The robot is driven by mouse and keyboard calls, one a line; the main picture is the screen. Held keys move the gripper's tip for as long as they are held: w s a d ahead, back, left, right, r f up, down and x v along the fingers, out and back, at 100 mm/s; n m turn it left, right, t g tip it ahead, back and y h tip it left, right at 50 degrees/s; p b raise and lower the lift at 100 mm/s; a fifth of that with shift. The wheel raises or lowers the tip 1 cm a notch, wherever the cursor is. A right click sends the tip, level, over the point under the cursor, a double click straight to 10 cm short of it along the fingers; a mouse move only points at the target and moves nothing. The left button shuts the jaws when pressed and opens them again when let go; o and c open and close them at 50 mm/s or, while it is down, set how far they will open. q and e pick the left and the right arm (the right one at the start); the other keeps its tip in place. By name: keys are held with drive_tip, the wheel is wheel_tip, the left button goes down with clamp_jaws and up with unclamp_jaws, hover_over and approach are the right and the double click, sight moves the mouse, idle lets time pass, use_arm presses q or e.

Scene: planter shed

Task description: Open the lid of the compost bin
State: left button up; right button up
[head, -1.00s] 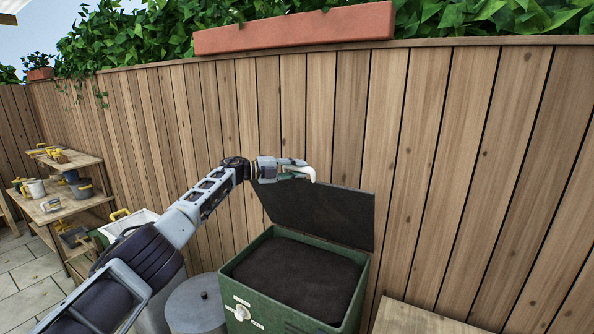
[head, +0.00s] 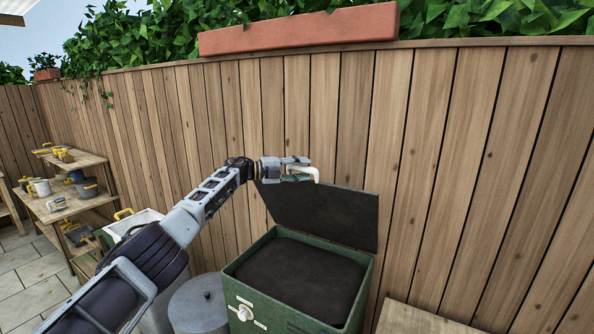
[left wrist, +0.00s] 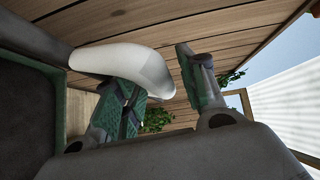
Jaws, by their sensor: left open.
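The compost bin (head: 250,298) is a green box standing by the fence, with dark fill (head: 300,275) inside. Its dark lid (head: 325,216) stands raised at the back, close to the fence, and the bin's mouth is uncovered. My left gripper (head: 299,169) is at the lid's upper left corner, beside the white curved handle (head: 312,172). In the left wrist view the handle (left wrist: 132,62) lies close to the green-padded fingers, which are apart. I cannot tell whether they touch it. My right gripper is not in view.
A grey round container (head: 200,302) stands left of the bin. A wooden surface (head: 410,318) is at its right. The wooden fence (head: 470,170) is close behind. Shelves (head: 75,200) with pots and tools stand at the far left.

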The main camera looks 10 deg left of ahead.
use_arm(q)
drive_tip(key=shift+a, duration=0.1)
drive_tip(key=v, duration=1.1)
drive_tip(key=shift+s+a, duration=0.15)
drive_tip(key=shift+a, duration=0.25)
idle(0.3)
idle(0.3)
